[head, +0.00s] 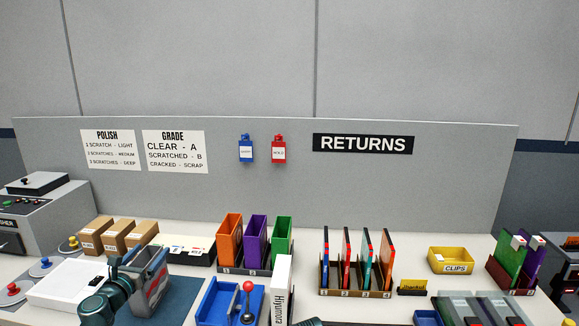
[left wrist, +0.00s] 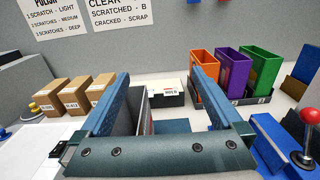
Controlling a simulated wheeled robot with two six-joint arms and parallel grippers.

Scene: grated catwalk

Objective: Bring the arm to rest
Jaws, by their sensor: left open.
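My left gripper (head: 136,265) reaches in from the lower left of the head view, over the blue mat (head: 180,298). In the left wrist view its two blue fingers (left wrist: 160,78) are spread wide apart. A grey case with some red on it (head: 153,284) stands close by the fingers in the head view. Part of it shows low between the fingers in the left wrist view (left wrist: 145,108), and the rest is hidden. I cannot tell whether a finger touches it. My right gripper is not clearly seen.
Cardboard boxes (head: 115,237) and a white box (head: 68,284) stand near the left arm. Orange, purple and green bins (head: 254,242) and a blue joystick base (head: 218,303) are to its right. Upright cases in a rack (head: 356,292) and a yellow clips tray (head: 451,267) stand farther right.

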